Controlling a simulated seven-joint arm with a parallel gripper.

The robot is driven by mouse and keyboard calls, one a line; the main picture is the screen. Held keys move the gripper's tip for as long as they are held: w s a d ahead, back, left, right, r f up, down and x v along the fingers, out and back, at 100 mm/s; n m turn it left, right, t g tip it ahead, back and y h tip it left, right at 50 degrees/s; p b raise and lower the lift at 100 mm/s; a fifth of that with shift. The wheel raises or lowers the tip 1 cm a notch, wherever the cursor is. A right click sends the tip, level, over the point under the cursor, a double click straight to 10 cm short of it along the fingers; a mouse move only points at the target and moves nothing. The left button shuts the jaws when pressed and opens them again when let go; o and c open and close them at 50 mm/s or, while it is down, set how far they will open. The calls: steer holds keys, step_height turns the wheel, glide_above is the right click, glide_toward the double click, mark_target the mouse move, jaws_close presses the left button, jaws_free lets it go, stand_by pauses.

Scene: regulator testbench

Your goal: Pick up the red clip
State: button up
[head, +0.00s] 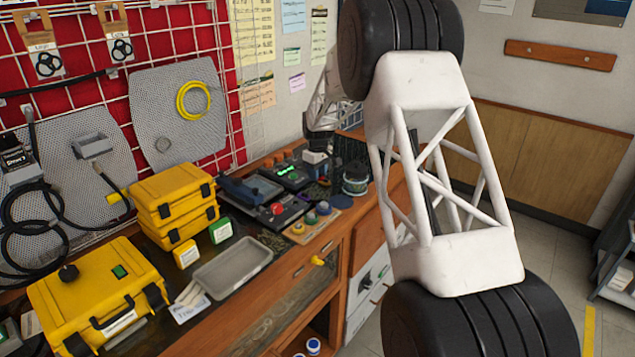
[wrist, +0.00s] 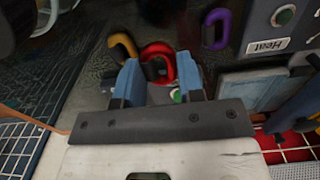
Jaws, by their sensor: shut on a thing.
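In the wrist view, the red clip (wrist: 152,48) is a rounded red loop at the fingertips. My gripper (wrist: 160,72), with two blue fingers on a dark bar, is shut on the red clip, which sits between the fingers. In the head view, my gripper (head: 317,160) is small, over the far part of the workbench beside the dark devices. I cannot make out the red clip there.
In the wrist view, a yellow clip (wrist: 122,44) lies close left and a purple clip (wrist: 216,28) to the right, near a box marked "Heat" (wrist: 268,45). In the head view, yellow cases (head: 100,290) and a grey tray (head: 232,270) stand on the bench.

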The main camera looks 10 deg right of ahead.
steer(key=shift+r, duration=2.4)
steer(key=shift+r, duration=0.1)
step_height(320, 180, up, 10)
steer(key=w+a+f, duration=0.1)
steer(key=a+f, duration=0.3)
steer(key=a, duration=0.6)
steer(key=w+a+f, duration=0.1)
steer(key=a+f, duration=0.4)
steer(key=a, duration=0.6)
steer(key=shift+a, duration=0.2)
steer(key=shift+f, duration=3.1)
